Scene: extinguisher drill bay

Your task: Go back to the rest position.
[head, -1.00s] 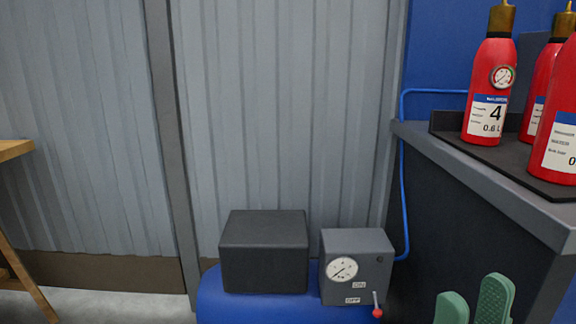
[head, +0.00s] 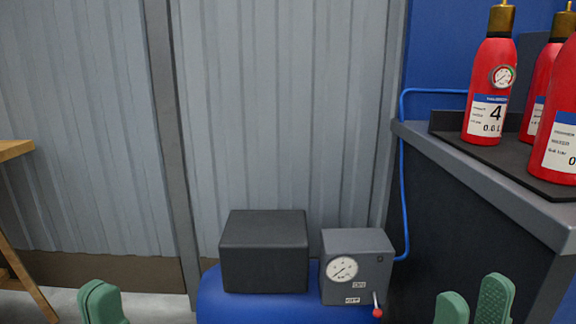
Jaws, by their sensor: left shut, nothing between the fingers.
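My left gripper (head: 101,303) shows at the bottom left edge, its green fingers together with nothing between them. It is over the floor, well to the left of the compressor. My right gripper (head: 473,306) is at the bottom right, in front of the dark counter side. Its two green fingers stand apart with nothing visible between them, so it is open. Both arms behind the fingers are out of the picture.
A blue tank (head: 235,309) carries a black box (head: 264,252) and a grey gauge box (head: 358,262) with a red-tipped lever (head: 377,311) hanging down. Red extinguishers (head: 490,85) stand on the counter (head: 470,175) at right. A wooden table (head: 14,150) edges in at left.

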